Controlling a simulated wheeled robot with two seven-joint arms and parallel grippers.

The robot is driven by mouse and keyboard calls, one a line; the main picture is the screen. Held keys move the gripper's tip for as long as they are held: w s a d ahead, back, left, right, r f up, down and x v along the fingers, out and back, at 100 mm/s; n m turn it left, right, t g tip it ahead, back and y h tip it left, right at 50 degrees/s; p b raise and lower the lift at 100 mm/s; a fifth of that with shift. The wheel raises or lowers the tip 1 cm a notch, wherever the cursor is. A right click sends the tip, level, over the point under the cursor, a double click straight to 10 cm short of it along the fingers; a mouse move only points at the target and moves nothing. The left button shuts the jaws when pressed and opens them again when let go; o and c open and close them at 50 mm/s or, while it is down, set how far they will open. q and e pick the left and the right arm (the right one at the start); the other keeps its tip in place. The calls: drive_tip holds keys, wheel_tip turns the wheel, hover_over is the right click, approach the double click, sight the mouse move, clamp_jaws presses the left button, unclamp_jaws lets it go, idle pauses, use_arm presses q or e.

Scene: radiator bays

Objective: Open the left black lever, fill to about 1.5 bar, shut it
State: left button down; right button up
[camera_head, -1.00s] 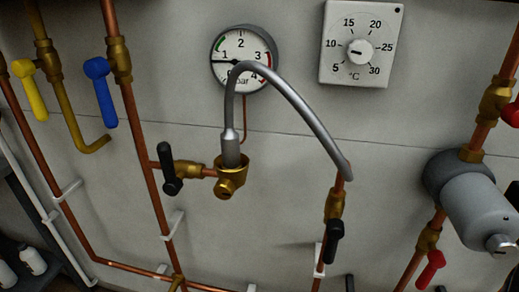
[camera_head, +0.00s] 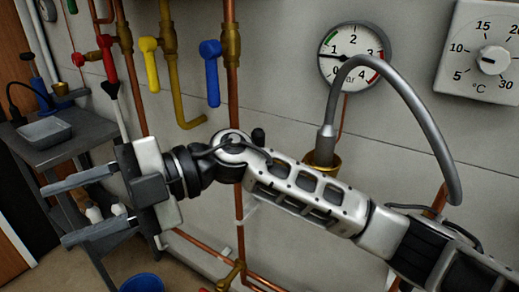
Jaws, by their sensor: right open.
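The round pressure gauge (camera_head: 355,56) is on the wall, its needle pointing left, close to the 1. A grey hose (camera_head: 425,125) arches from a brass fitting (camera_head: 322,172) over to the right. Only the top of the left black lever (camera_head: 258,137) shows above my right arm; the arm hides the rest, so its position cannot be told. The right black lever is not visible; my arm covers that area. My right gripper (camera_head: 55,214) is open and empty at the left, its fingers pointing left, well away from the lever. My left gripper is not in view.
Blue (camera_head: 211,73), yellow (camera_head: 149,63) and red (camera_head: 108,52) levers sit on pipes left of the gauge. A thermostat dial (camera_head: 494,60) is at upper right. A grey tray (camera_head: 45,133) stands on a dark trolley at left. A blue bucket (camera_head: 142,283) is on the floor.

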drive_tip(key=w+d+f+t+h, duration=0.2)
drive_tip(key=w+d+t+h, duration=0.45)
drive_tip(key=h, duration=0.35)
drive_tip(key=w+d+r+m+t+h+b, duration=0.1)
drive_tip(key=w+d+r+m+t+h, duration=0.45)
drive_tip(key=w+d+r+h, duration=0.5)
drive_tip(key=w+d+f+y, duration=0.1)
drive_tip(key=f, duration=0.3)
drive_tip(key=w+d+f+y+p, duration=0.1)
drive_tip(key=d+f, duration=0.1)
drive_tip(key=f, duration=0.3)
drive_tip(key=w+d+f+y, duration=0.1)
drive_tip(key=w+f, duration=0.1)
drive_tip(key=f, duration=0.2)
drive_tip(key=shift+d+f+p, duration=0.3)
drive_tip(key=shift+d+f, duration=0.1)
drive_tip(key=shift+c, duration=0.3)
clamp_jaws()
